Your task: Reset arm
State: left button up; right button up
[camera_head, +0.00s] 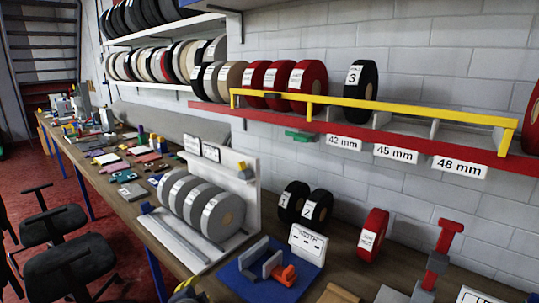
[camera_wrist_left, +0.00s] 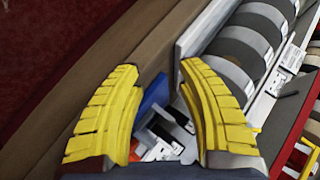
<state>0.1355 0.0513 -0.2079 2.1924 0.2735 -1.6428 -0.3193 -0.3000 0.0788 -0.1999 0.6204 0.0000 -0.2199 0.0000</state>
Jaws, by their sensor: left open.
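My left gripper (camera_wrist_left: 157,72) is open in the left wrist view, its two yellow ribbed fingers spread with nothing between the tips. In the head view only a small yellow and black tip of it (camera_head: 184,287) shows at the bottom edge, near the front of the bench. Beyond the fingers, the wrist view shows the blue board (camera_wrist_left: 155,95) and part of the rack of grey rolls (camera_wrist_left: 240,60). My right gripper is not seen in either view.
The wooden bench (camera_head: 345,270) carries the rack of grey rolls (camera_head: 215,212), a blue board (camera_head: 235,274) with an orange-red piece (camera_head: 285,274), black rolls 1 and 2 (camera_head: 317,206), a red roll (camera_head: 373,235) and a red stand (camera_head: 445,240). Above is a yellow-railed shelf (camera_head: 400,106) with rolls.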

pick_arm(q)
jog(key=s+a+f+n+g+y, duration=0.1)
jog(key=s+a+f, duration=0.3)
jog(key=s, duration=0.6)
jog(key=s+a+f+n+g+y, duration=0.1)
jog(key=s+a+f+n+g, duration=0.2)
jog(key=s, duration=0.7)
jog(key=s+a+f+y, duration=0.1)
jog(key=s+a+f, duration=0.35)
jog(key=s, duration=0.55)
jog(key=s+d+f+g+h, duration=0.1)
jog(key=d+f, duration=0.2)
jog(key=f, duration=1.3)
jog(key=s+d+f+g+h, duration=0.2)
jog(key=d+f, duration=0.1)
jog(key=f, duration=1.3)
jog(key=s+f+n+g+h, duration=0.1)
jog(key=s+f+n+g, duration=0.1)
jog(key=s+f, duration=1.8)
jog(key=shift+s+d+f+n+g, duration=0.15)
jog(key=shift+s+f+n+g, duration=0.25)
jog(key=shift+s+n, duration=0.35)
